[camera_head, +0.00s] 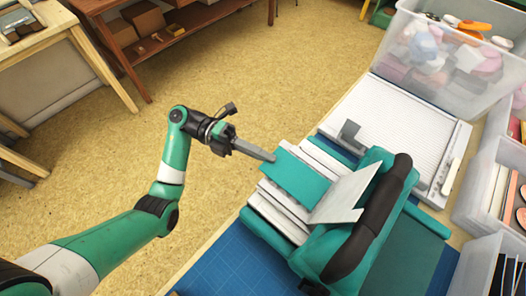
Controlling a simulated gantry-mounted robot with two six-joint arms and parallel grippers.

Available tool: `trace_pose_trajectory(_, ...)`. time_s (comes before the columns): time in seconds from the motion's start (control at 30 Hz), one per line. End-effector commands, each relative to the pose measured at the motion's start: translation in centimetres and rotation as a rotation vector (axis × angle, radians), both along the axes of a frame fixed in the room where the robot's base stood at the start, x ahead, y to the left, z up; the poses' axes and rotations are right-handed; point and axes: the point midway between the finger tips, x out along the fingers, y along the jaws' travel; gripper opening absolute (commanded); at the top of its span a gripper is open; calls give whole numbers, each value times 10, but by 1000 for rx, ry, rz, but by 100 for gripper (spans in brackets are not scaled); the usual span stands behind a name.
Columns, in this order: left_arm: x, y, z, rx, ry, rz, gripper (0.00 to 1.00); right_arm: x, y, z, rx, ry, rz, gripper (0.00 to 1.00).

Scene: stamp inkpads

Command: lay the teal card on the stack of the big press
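The teal card (296,180) is a flat rectangle over the left side of the big press's stack of white sheets (283,212). I cannot tell whether it rests fully on the stack or is held slightly above it. My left gripper (270,157) comes in from the left, its fingers together at the card's upper-left edge, and appears shut on the card. The big press (372,215) is green with a black padded handle (378,225). A pale plate (343,196) juts from it and hides part of the stack. My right gripper is not in view.
A white ridged board (405,120) and a small grey bracket (348,132) lie behind the press. A clear bin of colourful items (400,65) stands at the back right, more bins along the right edge. A blue mat (225,268) is bare at front left.

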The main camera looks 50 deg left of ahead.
Motion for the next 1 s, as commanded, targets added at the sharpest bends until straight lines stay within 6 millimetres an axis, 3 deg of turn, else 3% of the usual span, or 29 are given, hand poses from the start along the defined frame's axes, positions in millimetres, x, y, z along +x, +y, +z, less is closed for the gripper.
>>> trace_pose_trajectory(1.0, 0, 0, -6, 0, 1, 0, 0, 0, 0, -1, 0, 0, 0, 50)
